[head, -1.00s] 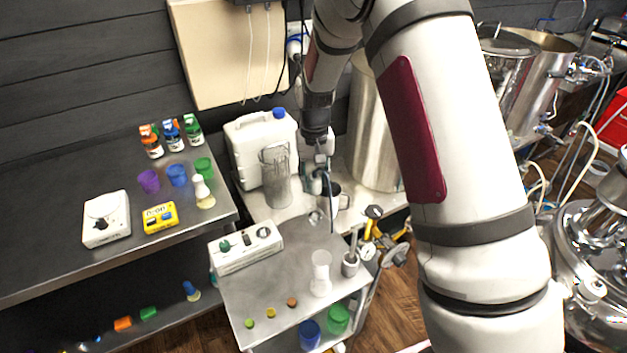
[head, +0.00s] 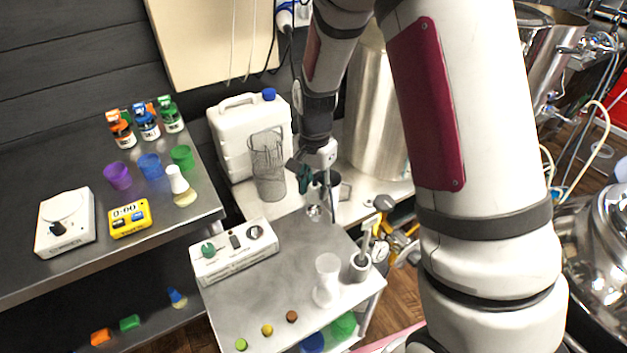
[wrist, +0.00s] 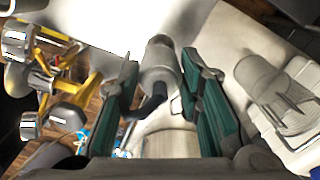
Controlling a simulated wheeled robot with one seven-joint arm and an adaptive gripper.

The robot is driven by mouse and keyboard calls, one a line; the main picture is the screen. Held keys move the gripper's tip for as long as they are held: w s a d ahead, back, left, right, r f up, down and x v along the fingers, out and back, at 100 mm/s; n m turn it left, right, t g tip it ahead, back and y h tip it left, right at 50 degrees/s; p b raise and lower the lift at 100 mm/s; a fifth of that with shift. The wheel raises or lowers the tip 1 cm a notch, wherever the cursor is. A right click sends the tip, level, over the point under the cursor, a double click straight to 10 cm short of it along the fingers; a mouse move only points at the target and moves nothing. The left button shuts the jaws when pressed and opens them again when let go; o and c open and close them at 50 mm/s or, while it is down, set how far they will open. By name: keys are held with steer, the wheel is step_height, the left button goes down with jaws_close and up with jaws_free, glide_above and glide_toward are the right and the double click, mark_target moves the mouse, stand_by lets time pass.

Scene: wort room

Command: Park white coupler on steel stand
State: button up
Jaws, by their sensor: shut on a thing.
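My gripper (head: 314,180) is over the far part of the steel cart. In the wrist view its green-padded fingers (wrist: 160,105) are shut on a pale grey-white cylindrical piece, which I take as the white coupler (wrist: 160,62). A dark curved part shows below it. In the head view the held piece is small and partly hidden by the fingers. A grey steel holder with an upright rod (head: 359,265) stands at the right of the cart top, apart from my gripper. I cannot tell for sure whether it is the steel stand.
The cart top (head: 300,275) also carries a white control box (head: 234,252), a clear glass vessel (head: 326,283) and several small coloured caps. A mesh cylinder (head: 268,170) and white canister (head: 238,140) stand behind. Yellow-framed metal fittings (wrist: 60,70) lie left in the wrist view.

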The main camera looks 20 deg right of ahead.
mark_target(314, 199)
steer(key=shift+f+b, duration=0.7)
steer(key=shift+f, duration=0.9)
steer(key=shift+f, duration=0.6)
stand_by(0.6)
steer(key=o, duration=0.9)
steer(key=shift+r+p, duration=2.6)
steer(key=shift+r, duration=2.95)
